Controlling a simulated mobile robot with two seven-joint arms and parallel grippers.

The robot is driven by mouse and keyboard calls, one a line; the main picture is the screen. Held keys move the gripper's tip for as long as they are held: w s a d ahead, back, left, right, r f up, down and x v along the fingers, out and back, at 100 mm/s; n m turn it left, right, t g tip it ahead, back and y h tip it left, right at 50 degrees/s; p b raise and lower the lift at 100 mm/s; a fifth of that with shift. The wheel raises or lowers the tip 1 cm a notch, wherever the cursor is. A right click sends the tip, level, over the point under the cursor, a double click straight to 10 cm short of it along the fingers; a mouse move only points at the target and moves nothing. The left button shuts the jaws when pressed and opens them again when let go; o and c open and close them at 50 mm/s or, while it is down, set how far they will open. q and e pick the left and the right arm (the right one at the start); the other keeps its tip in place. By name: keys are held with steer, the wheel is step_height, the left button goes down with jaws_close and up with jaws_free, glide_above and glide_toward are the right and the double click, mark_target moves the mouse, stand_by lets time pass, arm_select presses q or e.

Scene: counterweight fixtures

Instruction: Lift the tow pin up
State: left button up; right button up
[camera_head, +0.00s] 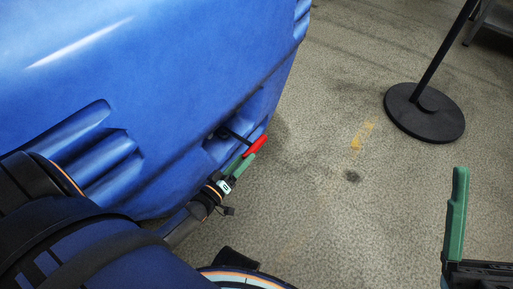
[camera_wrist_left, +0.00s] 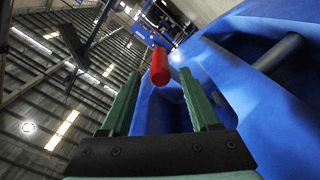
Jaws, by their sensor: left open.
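The tow pin (camera_head: 257,139) has a red handle on a dark rod that comes out of a recess in the blue body's lower edge. My left gripper (camera_head: 246,160), with green fingers, is open right beside the red handle. In the left wrist view the red handle (camera_wrist_left: 160,66) shows between the two fingertips (camera_wrist_left: 159,73), with a gap on each side. Whether the handle is fully between the fingers in depth is unclear. My right gripper (camera_head: 457,215) shows only one green finger at the lower right, far from the pin.
The large blue body (camera_head: 170,80) fills the upper left, close to my left arm. A black post on a round base (camera_head: 424,111) stands at the upper right. The grey floor (camera_head: 330,190) between is clear, with yellow marks.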

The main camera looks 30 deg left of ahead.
mark_target(254, 148)
arm_select(q)
steer(key=w, duration=0.2)
steer(key=w+b, duration=0.1)
steer(key=w, duration=0.1)
steer(key=w+b, duration=0.1)
steer(key=w, duration=0.2)
steer(key=shift+w+d, duration=0.1)
steer(key=shift+d, duration=0.2)
jaws_close()
steer(key=shift+r, duration=0.1)
steer(key=shift+w+r, duration=0.1)
steer(key=shift+w, duration=0.05)
stand_by(0.8)
